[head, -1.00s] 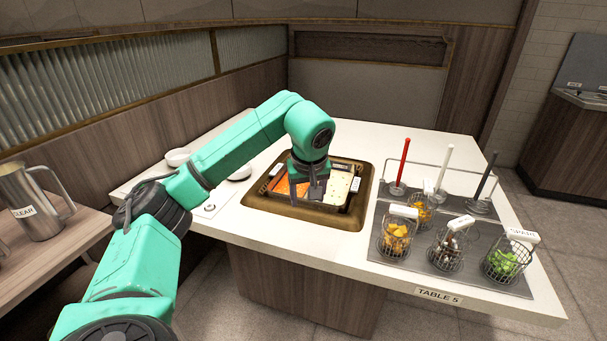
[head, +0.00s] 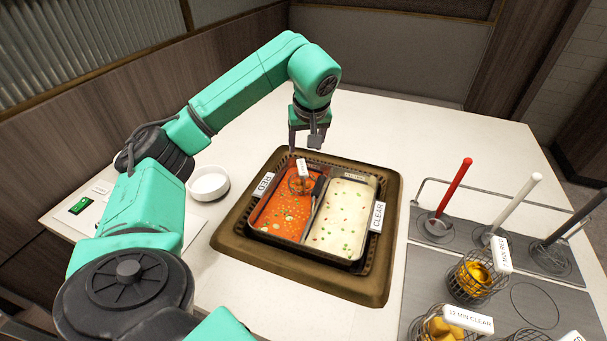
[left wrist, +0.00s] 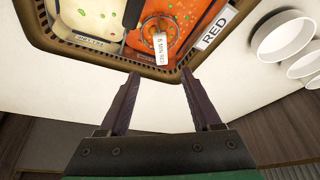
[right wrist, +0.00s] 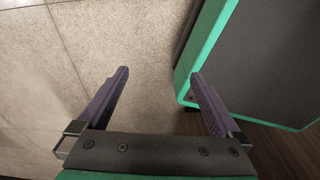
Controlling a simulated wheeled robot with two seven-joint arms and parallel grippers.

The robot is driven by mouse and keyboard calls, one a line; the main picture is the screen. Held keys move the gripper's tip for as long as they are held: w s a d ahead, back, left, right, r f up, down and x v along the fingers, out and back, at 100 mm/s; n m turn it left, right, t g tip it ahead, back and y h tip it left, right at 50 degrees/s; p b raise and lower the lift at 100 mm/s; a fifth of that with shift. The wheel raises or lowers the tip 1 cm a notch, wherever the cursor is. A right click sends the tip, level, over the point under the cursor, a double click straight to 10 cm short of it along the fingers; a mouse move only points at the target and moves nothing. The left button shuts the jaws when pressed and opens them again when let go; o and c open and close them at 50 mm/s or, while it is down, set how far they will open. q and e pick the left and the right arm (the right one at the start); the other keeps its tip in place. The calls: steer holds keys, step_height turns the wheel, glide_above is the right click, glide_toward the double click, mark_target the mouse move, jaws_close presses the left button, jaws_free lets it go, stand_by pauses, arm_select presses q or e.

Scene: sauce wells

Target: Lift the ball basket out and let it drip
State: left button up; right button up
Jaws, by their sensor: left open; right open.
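A wire basket (head: 299,184) sits in the red broth (head: 283,216) on the left side of the divided pot, near its back edge. Its white tag stands upright; in the left wrist view the tag (left wrist: 160,48) seems to read a time and RED, and the basket (left wrist: 174,30) shows as a ring. Its contents are hard to make out. My left gripper (head: 303,147) is open and empty just beyond the pot's back rim, apart from the basket; its fingers (left wrist: 160,78) point toward the tag. My right gripper (right wrist: 159,75) is open and empty above the floor.
Pale clear broth (head: 342,214) fills the pot's right side. A rack (head: 405,290) with wire baskets, including one of yellow pieces (head: 470,277), and red, white and dark-handled tools stands at right. A white bowl (head: 208,183) is left of the pot. The counter behind is clear.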

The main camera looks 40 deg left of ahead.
arm_select(q)
glide_above(302, 167)
steer(key=s+d, duration=0.2)
step_height(302, 167, down, 6)
steer(key=shift+w+r, duration=0.1)
steer(key=shift+r, duration=0.1)
steer(key=x, duration=0.6)
steer(key=shift+w+a+f, duration=0.1)
steer(key=shift+w+f, duration=0.1)
steer(key=shift+w+a+f, duration=0.1)
steer(key=shift+f, duration=0.1)
steer(key=shift+r, duration=0.1)
jaws_close()
arm_select(e)
steer(key=shift+s+d+r, duration=0.1)
steer(key=shift+s+d, duration=0.05)
steer(key=shift+s, duration=0.55)
